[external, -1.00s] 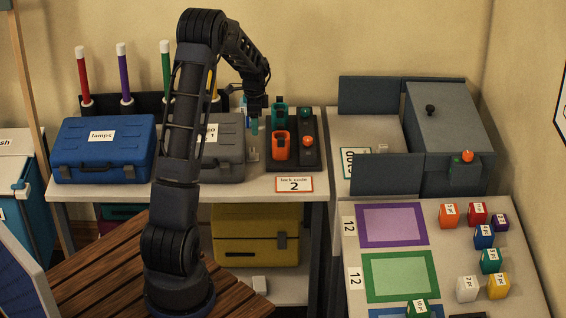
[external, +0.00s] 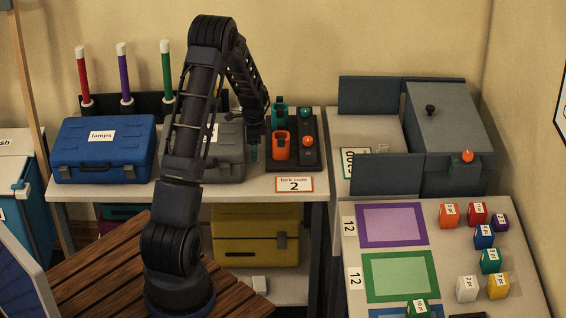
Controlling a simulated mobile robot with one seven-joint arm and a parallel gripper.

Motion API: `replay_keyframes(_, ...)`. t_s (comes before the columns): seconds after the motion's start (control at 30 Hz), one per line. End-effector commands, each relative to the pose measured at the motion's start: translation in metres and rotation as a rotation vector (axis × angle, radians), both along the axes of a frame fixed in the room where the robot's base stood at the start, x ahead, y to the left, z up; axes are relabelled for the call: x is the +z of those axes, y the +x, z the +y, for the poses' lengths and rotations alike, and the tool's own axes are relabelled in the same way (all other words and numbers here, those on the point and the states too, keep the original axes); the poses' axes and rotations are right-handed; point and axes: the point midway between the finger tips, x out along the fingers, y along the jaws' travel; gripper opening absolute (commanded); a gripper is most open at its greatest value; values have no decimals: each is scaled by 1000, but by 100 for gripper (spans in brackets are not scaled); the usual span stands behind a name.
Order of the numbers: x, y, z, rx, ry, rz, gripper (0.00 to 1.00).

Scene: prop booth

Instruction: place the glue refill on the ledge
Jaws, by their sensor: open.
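My gripper (external: 254,153) is open and points down just left of the orange cup, low over the front of the table. Its teal tips are at about the height of the tabletop items. A small pale object that could be the glue refill is covered by my gripper here, and I cannot tell whether it is between the fingers. No surface is clearly marked as the ledge.
A dark stand (external: 308,150) with an orange cup (external: 280,146) is close on the right. A grey case (external: 222,160) and a blue case (external: 103,148) are on the left. A "2" label (external: 294,184) is at the table's front edge. A dark grey box (external: 447,130) stands further right.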

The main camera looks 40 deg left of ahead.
Motion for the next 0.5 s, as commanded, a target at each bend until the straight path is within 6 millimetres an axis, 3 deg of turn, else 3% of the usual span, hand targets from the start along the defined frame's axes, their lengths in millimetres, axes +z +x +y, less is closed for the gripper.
replay_keyframes(0.3, -7, 0, 0, -1, 1, -1, 53)
replay_keyframes(0.5, -7, 0, 0, -1, 1, -1, 13)
